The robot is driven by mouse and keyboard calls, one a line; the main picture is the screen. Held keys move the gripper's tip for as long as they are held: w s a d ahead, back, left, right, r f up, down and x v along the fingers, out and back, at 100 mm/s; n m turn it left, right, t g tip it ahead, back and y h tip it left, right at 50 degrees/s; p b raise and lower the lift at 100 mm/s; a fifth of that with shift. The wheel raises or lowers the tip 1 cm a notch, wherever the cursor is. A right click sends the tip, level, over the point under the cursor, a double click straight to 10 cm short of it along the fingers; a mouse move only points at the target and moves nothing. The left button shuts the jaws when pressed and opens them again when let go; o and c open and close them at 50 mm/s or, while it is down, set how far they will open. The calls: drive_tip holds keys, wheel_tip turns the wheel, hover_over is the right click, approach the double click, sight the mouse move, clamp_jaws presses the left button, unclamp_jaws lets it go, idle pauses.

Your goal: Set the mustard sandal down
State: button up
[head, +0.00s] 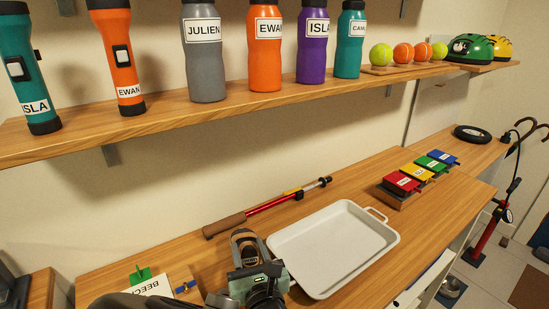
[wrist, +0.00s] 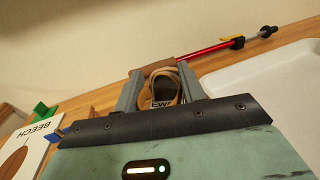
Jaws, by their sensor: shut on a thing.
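The sandal (head: 246,240) is held in my gripper (head: 255,268), low over the wooden counter, just left of the white tray. It looks tan-brown with looped straps. In the wrist view, the sandal (wrist: 184,82) sits between the two grey fingers of my gripper (wrist: 160,78), and a partly hidden label reading "EW" shows on it. The gripper is shut on it. The sandal's underside is hidden, so I cannot tell whether it touches the counter.
The white tray (head: 334,246) is empty. A red pump-like rod (head: 268,207) lies behind the sandal. A BEECH card (head: 150,288) stands left. Labelled coloured blocks (head: 402,182) sit farther right. A shelf (head: 215,108) with bottles and flashlights overhangs the back.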

sight(251, 261)
drive_tip(key=shift+f, duration=1.6)
drive_tip(key=shift+f, duration=0.15)
drive_tip(key=o, duration=1)
